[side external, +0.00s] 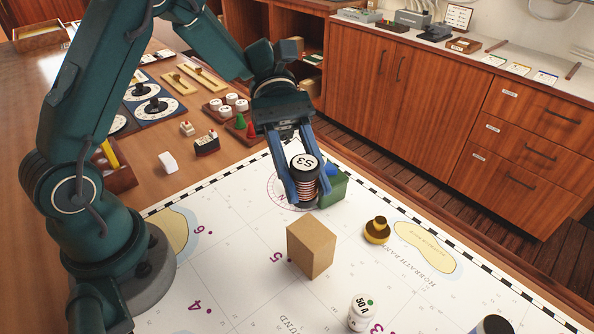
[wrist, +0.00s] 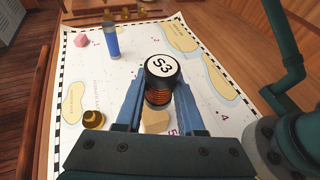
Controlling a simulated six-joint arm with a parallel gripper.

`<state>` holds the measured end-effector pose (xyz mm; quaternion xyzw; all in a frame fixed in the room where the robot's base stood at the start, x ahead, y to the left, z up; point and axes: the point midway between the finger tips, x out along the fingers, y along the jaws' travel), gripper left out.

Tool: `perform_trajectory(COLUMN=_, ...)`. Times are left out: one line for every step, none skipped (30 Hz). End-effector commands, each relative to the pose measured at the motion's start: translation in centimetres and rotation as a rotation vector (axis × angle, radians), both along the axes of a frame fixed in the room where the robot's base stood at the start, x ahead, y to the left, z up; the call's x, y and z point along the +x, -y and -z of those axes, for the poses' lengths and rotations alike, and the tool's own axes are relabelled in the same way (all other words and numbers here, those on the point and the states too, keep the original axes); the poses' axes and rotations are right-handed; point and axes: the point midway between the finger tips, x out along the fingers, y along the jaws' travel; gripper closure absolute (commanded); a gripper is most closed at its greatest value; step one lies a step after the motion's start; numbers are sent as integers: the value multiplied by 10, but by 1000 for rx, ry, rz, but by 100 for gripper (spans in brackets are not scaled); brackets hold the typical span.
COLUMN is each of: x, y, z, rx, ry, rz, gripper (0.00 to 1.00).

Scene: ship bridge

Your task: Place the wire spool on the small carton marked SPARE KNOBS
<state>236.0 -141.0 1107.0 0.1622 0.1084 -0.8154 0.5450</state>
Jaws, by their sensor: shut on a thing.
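The wire spool, with a dark rim, a white top marked S3 and copper-coloured winding, is upright in my gripper (side external: 308,190). The spool (side external: 304,165) is clasped between the two blue fingers, clear of the chart. It also shows in the wrist view (wrist: 161,70), between the fingertips (wrist: 159,95). A small plain brown carton (side external: 311,247) stands on the chart, below and in front of the spool in the side view. In the wrist view the carton (wrist: 155,122) is partly hidden by the spool and fingers. No SPARE KNOBS lettering is visible on the faces I see.
A brass knob (side external: 376,231) and a white 50 A piece (side external: 359,312) stand right of the carton. A blue cylinder (wrist: 110,40) and a pink piece (wrist: 82,41) are farther off. The chart (side external: 240,260) left of the carton is clear.

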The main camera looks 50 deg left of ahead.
Motion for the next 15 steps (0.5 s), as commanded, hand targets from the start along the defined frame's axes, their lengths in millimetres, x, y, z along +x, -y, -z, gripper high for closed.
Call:
perform_trajectory(x=-1, y=8, z=4, rx=-2, ry=-3, rz=5, gripper=100)
perform_trajectory(x=-1, y=11, z=6, rx=-3, ry=-2, rz=5, gripper=100)
perform_trajectory(x=-1, y=15, z=9, rx=-2, ry=-1, rz=4, gripper=100)
perform_trajectory(x=-1, y=17, z=10, rx=-2, ry=-1, rz=3, gripper=100)
perform_trajectory(x=-1, y=18, z=11, rx=-2, ry=-1, rz=2, gripper=100)
perform_trajectory(x=-1, y=19, z=12, rx=-2, ry=-1, rz=1, gripper=100)
perform_trajectory(x=-1, y=20, z=15, rx=0, ry=-2, rz=1, gripper=100)
perform_trajectory(x=-1, y=20, z=18, rx=-1, ry=-3, rz=0, gripper=100)
perform_trajectory(x=-1, y=20, z=23, rx=-2, ry=-4, rz=0, gripper=100)
perform_trajectory(x=-1, y=20, z=28, rx=-1, ry=-6, rz=-1, gripper=100)
perform_trajectory(x=-2, y=20, z=33, rx=-1, ry=-5, rz=-1, gripper=100)
perform_trajectory(x=-1, y=20, z=39, rx=-1, ry=-5, rz=-1, gripper=100)
perform_trajectory(x=-1, y=19, z=43, rx=-2, ry=-4, rz=0, gripper=100)
perform_trajectory(x=-1, y=19, z=46, rx=-1, ry=-3, rz=0, gripper=100)
perform_trajectory(x=-1, y=19, z=49, rx=-1, ry=-2, rz=-1, gripper=100)
